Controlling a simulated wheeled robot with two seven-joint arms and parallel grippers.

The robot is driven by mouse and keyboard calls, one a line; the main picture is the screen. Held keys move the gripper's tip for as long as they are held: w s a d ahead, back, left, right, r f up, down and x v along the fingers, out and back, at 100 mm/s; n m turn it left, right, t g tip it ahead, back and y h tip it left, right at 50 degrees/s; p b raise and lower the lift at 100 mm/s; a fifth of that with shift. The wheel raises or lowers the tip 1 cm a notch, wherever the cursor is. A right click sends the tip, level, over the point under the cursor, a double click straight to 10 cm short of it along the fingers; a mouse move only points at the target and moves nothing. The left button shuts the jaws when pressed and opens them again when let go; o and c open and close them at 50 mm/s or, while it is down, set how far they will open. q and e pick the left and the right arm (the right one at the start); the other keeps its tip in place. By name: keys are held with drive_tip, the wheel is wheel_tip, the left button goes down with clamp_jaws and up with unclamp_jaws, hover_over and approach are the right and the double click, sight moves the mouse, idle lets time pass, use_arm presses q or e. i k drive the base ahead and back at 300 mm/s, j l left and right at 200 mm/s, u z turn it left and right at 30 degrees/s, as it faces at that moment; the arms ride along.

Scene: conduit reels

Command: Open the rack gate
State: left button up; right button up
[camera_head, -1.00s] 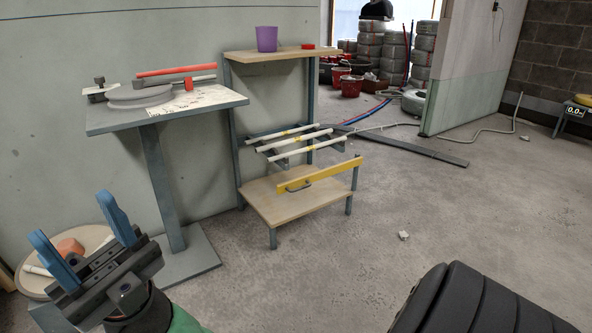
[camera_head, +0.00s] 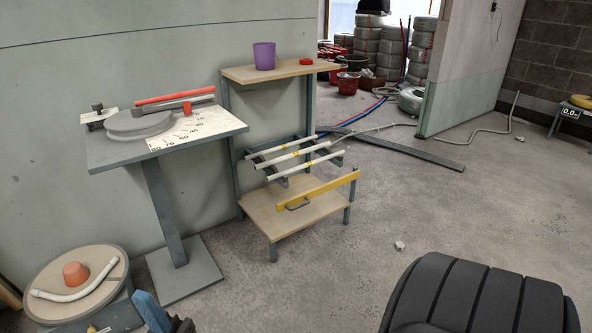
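The rack gate (camera_head: 325,188) is a yellow bar with a small grey handle (camera_head: 298,205) near its left end. It runs along the front of the rack, just above the lower wooden shelf (camera_head: 268,213), and its right end meets a grey post (camera_head: 353,191). Behind it, several white conduits (camera_head: 300,155) lie across the rack's arms. My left gripper (camera_head: 165,317) shows only as a blue finger and a dark part at the bottom edge, far from the gate; the rest is cut off. My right gripper is not in view.
A grey pedestal table (camera_head: 108,155) with a bender stands left of the rack. A round tray (camera_head: 110,285) with a bent white conduit and an orange cone is at lower left. A purple cup (camera_head: 264,56) stands on the rack's top shelf (camera_head: 245,73). The floor right of the rack is mostly clear.

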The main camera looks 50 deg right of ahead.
sight(306, 196)
drive_tip(key=i+z, duration=0.1)
drive_tip(key=z, duration=0.6)
drive_tip(key=i+z, duration=0.15)
drive_tip(key=z, duration=0.85)
